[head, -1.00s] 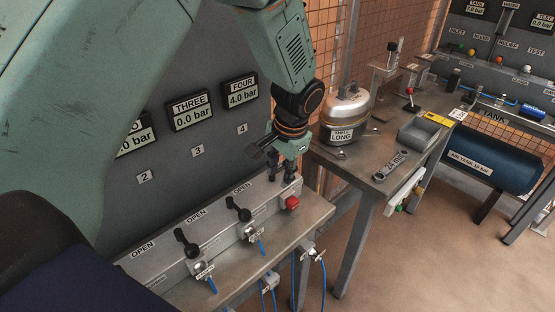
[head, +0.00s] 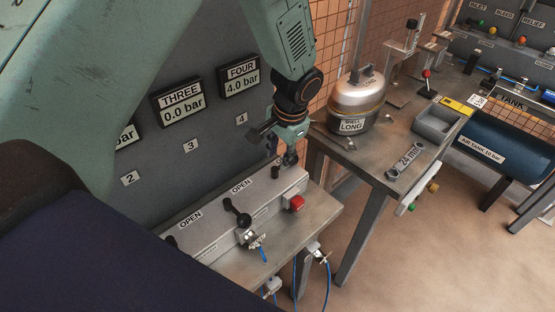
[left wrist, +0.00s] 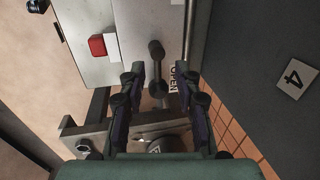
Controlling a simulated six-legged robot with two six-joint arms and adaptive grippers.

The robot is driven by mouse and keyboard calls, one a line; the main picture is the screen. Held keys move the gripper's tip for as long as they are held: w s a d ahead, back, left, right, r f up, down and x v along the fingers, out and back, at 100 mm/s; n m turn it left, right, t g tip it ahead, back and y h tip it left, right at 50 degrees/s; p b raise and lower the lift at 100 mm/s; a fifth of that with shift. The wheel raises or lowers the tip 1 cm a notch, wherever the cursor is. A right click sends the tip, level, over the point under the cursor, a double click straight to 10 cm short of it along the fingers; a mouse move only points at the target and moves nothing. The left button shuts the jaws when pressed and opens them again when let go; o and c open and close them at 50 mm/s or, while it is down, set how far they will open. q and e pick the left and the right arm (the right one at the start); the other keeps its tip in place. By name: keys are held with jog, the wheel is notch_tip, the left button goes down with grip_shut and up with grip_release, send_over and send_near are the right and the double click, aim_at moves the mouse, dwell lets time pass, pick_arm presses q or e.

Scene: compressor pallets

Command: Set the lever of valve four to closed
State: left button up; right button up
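The lever of valve four is a black handle with rounded ends (left wrist: 156,49) on a pale metal panel in the left wrist view. My left gripper (left wrist: 161,80) is open, with one finger on each side of the lever's near end; I cannot tell whether they touch it. In the head view my left gripper (head: 284,143) is low over the far end of the valve bench, mostly hiding the lever. An OPEN label (left wrist: 174,74) shows partly beside the lever. The display of valve four (head: 240,80) reads 4.0 bar. My right gripper is not in view.
A red block (head: 296,203) sits on the bench front, near my left gripper. The lever of valve three (head: 237,212) stands to the left.

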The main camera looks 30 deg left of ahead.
aim_at(278, 168)
pick_arm(q)
jog(key=shift+w+f, duration=0.2)
jog(key=shift+f, duration=1.05)
jog(key=shift+s+d+f, duration=0.1)
jog(key=shift+d+f, duration=0.05)
jog(key=shift+f, duration=0.15)
jog(key=shift+a, duration=0.35)
jog(key=shift+f, duration=0.15)
jog(key=shift+c, duration=0.6)
jog(key=shift+d, duration=0.2)
jog(key=c, duration=0.3)
grip_shut()
jog(key=shift+a, duration=0.1)
